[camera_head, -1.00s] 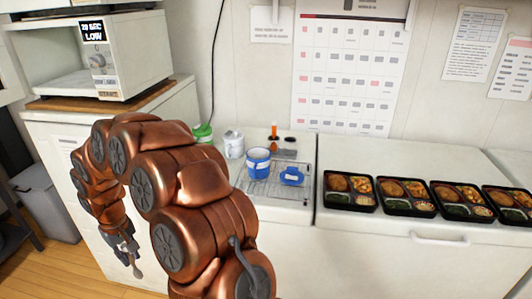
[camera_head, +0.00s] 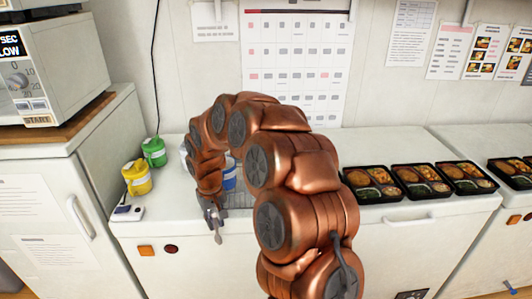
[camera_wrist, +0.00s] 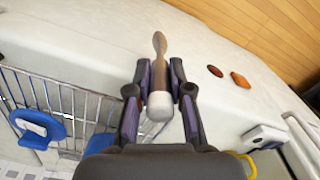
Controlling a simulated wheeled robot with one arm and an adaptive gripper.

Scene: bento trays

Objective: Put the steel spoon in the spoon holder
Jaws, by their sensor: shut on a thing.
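My gripper (camera_head: 211,212) is shut on the steel spoon (camera_head: 217,238), in front of the counter's front edge. In the wrist view, my gripper (camera_wrist: 159,90) has a finger on each side of the spoon (camera_wrist: 159,45). The spoon's rounded end points away from the gripper, and a pale end sits between the fingers. A blue piece (camera_wrist: 40,128) is fixed by the wire rack (camera_wrist: 70,105), left of the gripper; I cannot tell whether it is the spoon holder. In the head view my arm hides most of the rack and a blue-and-white container (camera_head: 229,178).
Several bento trays (camera_head: 420,181) line the counter at right. A microwave (camera_head: 50,60) stands at upper left.

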